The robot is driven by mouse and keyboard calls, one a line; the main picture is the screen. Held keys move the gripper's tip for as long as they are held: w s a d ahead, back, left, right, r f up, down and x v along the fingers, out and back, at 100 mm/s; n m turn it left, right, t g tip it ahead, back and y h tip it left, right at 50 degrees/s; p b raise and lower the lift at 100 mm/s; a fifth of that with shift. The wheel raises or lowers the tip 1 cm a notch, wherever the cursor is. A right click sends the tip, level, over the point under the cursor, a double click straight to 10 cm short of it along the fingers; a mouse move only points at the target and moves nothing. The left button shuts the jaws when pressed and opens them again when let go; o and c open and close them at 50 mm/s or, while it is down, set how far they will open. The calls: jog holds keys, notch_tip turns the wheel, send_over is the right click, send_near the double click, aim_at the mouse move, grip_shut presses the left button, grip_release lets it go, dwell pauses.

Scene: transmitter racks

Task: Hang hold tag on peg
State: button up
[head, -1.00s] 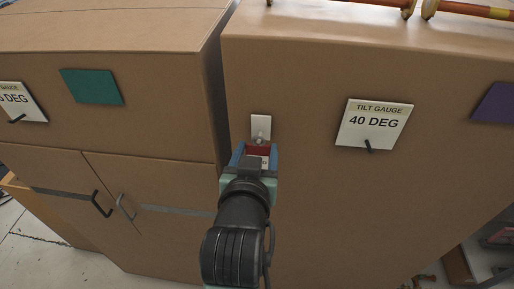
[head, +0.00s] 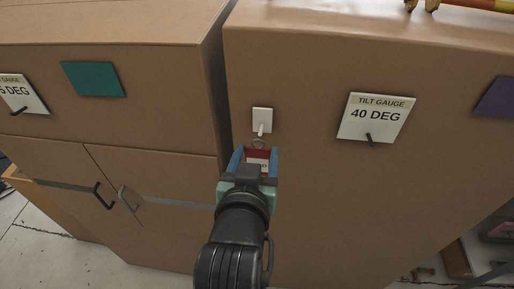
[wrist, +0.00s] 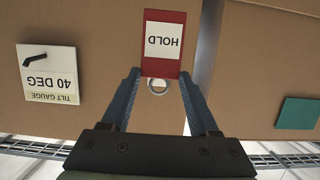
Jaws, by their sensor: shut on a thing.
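The red hold tag (head: 257,155) has a white label and a metal ring (head: 258,143) at its top in the head view. In the wrist view the tag (wrist: 179,16) appears upside down, with its ring (wrist: 158,86) between the blue fingers. My gripper (head: 255,158) is shut on the tag, one finger at each side; its fingertips also show in the wrist view (wrist: 160,74). A pale peg (head: 261,129) sticks out of a white plate (head: 262,114) on the brown cabinet front. The ring appears just below the peg's end; I cannot tell whether they touch.
A tilt gauge sign (head: 376,118) reading 40 DEG, with a black pointer, is to the right. A second gauge sign (head: 20,94) and a teal panel (head: 94,79) are on the left cabinet. Black door handles (head: 103,196) stick out at lower left.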

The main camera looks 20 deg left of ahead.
jog(key=shift+s+d, duration=0.2)
jog(key=shift+s, duration=0.4)
jog(key=shift+s+d, duration=0.15)
jog(key=shift+s, duration=0.45)
jog(key=shift+d, duration=0.1)
